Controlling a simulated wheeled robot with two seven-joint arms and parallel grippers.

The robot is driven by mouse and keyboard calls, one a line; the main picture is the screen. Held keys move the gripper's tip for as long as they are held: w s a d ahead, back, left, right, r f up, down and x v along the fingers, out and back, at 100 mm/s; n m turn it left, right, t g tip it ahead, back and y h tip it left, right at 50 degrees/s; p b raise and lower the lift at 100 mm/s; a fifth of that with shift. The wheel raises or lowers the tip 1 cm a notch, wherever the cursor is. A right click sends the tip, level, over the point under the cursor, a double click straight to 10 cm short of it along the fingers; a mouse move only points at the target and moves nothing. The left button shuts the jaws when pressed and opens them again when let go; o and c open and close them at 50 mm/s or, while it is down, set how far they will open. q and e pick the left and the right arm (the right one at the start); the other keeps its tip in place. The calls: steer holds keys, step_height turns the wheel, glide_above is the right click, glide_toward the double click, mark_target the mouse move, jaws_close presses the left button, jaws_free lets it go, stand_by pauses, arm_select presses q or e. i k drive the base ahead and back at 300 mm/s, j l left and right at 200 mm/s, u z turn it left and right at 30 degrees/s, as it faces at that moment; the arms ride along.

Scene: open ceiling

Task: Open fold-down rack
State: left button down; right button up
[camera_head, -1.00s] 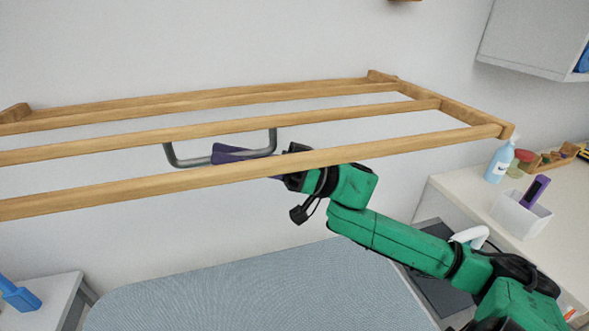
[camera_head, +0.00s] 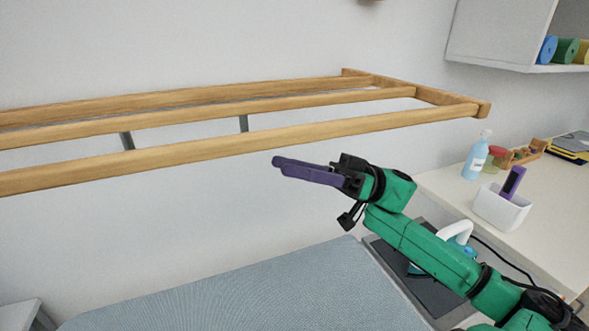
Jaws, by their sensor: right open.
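The wooden fold-down rack (camera_head: 270,138) stands out from the wall, its bars roughly level, across the upper part of the head view. Its left end is cut off by the picture edge. A grey metal handle (camera_head: 243,124) shows only in part between the bars; its lower part is hidden behind the front bar. My right gripper (camera_head: 277,162), with purple fingers, is open and empty. It is below the front bar in the picture, apart from the handle. My left gripper is out of view.
A padded blue-grey surface (camera_head: 240,300) lies below. A wall cabinet (camera_head: 500,35) is at upper right.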

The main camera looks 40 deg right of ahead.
mark_target(452, 106)
steer(key=k, duration=1.5)
